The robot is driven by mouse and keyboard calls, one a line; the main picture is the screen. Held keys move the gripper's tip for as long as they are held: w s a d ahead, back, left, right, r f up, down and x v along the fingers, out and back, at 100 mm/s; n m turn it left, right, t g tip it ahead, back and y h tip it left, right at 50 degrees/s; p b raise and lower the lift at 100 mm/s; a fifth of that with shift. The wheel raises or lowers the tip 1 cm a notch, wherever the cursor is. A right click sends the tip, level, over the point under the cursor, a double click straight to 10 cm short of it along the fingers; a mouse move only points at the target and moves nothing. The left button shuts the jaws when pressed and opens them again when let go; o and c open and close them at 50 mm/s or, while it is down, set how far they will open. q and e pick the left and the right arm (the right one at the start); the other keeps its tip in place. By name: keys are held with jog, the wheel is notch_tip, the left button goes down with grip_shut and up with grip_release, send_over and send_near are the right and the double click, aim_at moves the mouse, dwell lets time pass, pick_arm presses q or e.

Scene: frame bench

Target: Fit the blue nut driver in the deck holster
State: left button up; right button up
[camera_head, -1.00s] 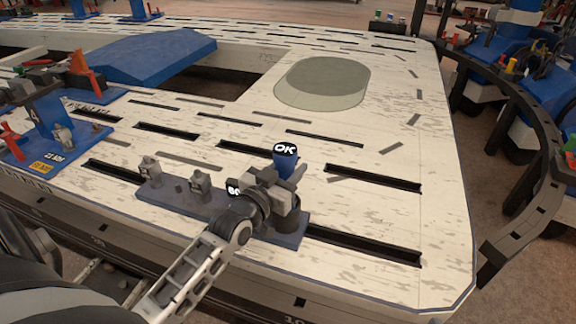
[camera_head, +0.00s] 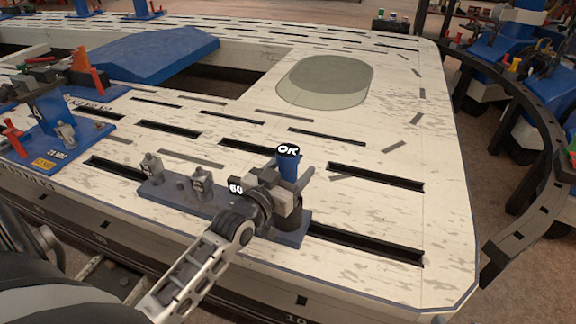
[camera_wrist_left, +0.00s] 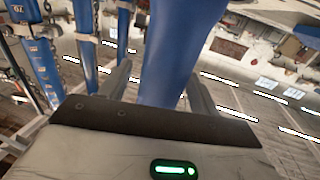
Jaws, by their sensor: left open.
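The blue nut driver (camera_head: 288,168), with a black cap marked OK, stands about upright at the right end of the blue deck plate (camera_head: 220,205). A dark round holster (camera_head: 291,217) is on the plate below it. My left gripper (camera_head: 290,190) is open, with its fingers on either side of the handle. The gripper hides the driver's lower part, so I cannot tell how deep it sits. In the left wrist view the blue handle (camera_wrist_left: 172,55) rises between the two spread fingers (camera_wrist_left: 160,92). My right gripper is not in view.
Grey clamp-like fittings (camera_head: 152,168) and a black tag marked 60 (camera_head: 236,186) are on the plate's left part. A blue fixture (camera_head: 50,120) stands at the left. The slotted white deck (camera_head: 420,220) is clear to the right.

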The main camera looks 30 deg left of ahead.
pick_arm(q)
jog(key=shift+w+f, duration=0.1)
jog(key=shift+f, duration=0.2)
jog(key=s+p, duration=0.4)
jog(key=s, duration=1.2)
jog(key=shift+r, duration=0.4)
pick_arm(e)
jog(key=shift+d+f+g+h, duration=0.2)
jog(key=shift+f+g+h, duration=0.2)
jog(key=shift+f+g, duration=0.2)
pick_arm(q)
jog(key=shift+d, duration=0.1)
